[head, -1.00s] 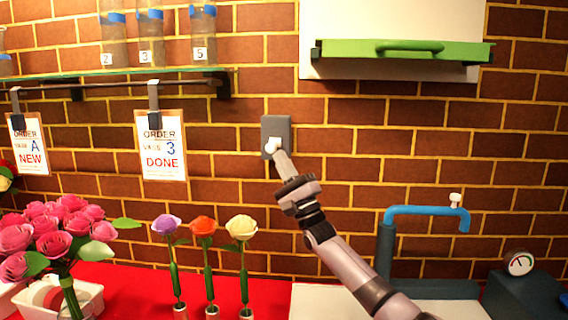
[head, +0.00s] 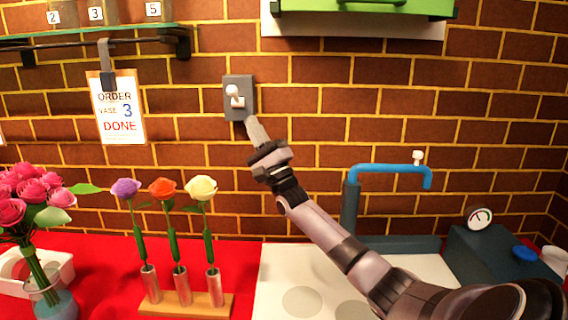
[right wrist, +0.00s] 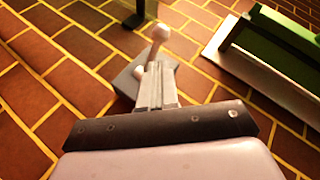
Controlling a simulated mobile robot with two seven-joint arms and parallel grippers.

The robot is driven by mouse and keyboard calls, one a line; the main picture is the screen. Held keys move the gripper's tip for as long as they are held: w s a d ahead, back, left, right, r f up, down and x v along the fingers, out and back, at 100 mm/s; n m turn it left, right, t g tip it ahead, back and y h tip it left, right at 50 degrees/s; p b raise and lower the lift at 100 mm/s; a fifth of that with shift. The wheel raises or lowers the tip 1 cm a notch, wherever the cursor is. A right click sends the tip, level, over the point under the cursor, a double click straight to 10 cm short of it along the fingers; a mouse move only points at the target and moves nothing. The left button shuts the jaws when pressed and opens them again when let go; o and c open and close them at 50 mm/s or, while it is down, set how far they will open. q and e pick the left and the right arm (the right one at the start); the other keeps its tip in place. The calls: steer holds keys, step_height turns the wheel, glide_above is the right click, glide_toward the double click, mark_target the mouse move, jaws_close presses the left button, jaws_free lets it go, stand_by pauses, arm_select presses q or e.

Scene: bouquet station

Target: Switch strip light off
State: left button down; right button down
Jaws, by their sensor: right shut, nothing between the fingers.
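A dark grey wall switch plate (head: 246,84) is fixed to the brick wall in the head view. Its white round-ended lever (head: 232,90) points upward. My right gripper (head: 249,121) is shut and empty, with its tip just below the lever at the plate's lower edge. In the right wrist view, the shut fingers (right wrist: 155,88) overlap the plate (right wrist: 124,80), and the lever (right wrist: 162,42) stands out beyond them. I cannot tell whether the fingertips touch the plate. The strip light cannot be made out, and my left gripper is not in view.
Three flowers in metal tubes stand on a wooden base (head: 205,304) below the switch. A vase of pink roses (head: 45,212) is at left. A blue tap (head: 385,168) and a gauge box (head: 480,245) are at right. An order card (head: 117,108) hangs left of the switch.

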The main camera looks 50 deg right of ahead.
steer(key=s+a+f+b, duration=0.1)
steer(key=s+a+f, duration=0.1)
steer(key=s+f, duration=0.3)
steer(key=s, duration=0.3)
steer(key=shift+s+a+y, duration=0.3)
steer(key=shift+s+a, duration=0.05)
steer(key=shift+s, duration=0.05)
steer(key=shift+f, duration=0.1)
stand_by(0.4)
